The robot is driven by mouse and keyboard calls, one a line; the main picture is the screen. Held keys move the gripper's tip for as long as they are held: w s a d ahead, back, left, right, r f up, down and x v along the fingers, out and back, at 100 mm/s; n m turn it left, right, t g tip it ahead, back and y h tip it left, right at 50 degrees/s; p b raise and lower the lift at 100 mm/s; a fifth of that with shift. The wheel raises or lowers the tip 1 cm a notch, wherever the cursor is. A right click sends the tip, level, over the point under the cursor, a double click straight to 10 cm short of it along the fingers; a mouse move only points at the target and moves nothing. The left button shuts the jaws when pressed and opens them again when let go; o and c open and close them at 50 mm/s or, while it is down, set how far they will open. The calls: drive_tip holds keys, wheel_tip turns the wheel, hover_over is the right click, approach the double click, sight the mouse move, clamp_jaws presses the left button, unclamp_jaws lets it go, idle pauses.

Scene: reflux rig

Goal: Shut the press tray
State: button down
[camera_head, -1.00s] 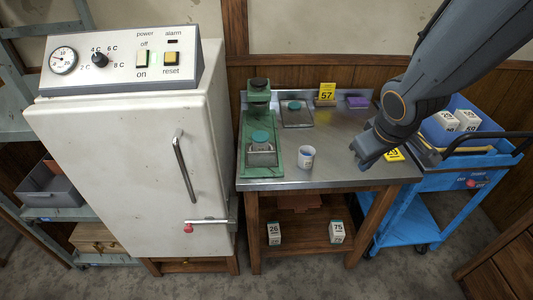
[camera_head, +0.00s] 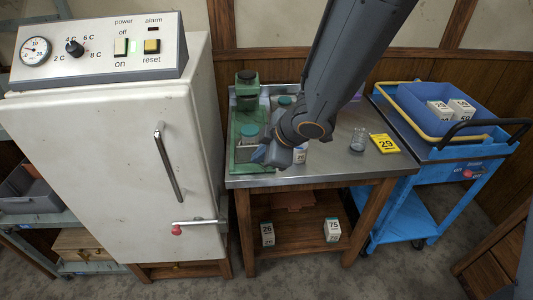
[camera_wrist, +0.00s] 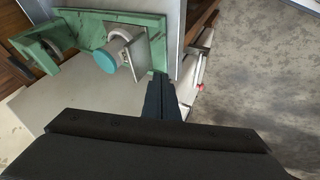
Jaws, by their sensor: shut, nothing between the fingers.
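The green press (camera_head: 246,92) stands at the left of the steel table, its base along the table's left side. Its grey press tray (camera_wrist: 136,46) is out in front of the press head and carries a pale cylinder with a teal top (camera_head: 250,132). My gripper (camera_head: 260,157) is shut and empty, low at the front end of the press. In the wrist view my shut fingers (camera_wrist: 159,82) point at the base's end, just beside the tray plate. I cannot tell whether they touch it. My gripper partly hides the tray in the head view.
The white cabinet (camera_head: 110,150) with its long handle stands close left of the table. A white cup (camera_head: 300,155) is partly hidden behind my gripper. A blue cart (camera_head: 440,150) adjoins the table.

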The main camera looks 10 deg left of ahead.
sight(248, 154)
drive_tip(key=w, duration=0.1)
drive_tip(key=w+a+f, duration=0.1)
drive_tip(key=w+a+f+p, duration=0.1)
drive_tip(key=shift+w, duration=0.3)
drive_tip(key=shift+w+a, duration=0.1)
drive_tip(key=shift+w, duration=0.5)
drive_tip(key=shift+w+p, duration=0.15)
drive_tip(key=shift+p, duration=0.25)
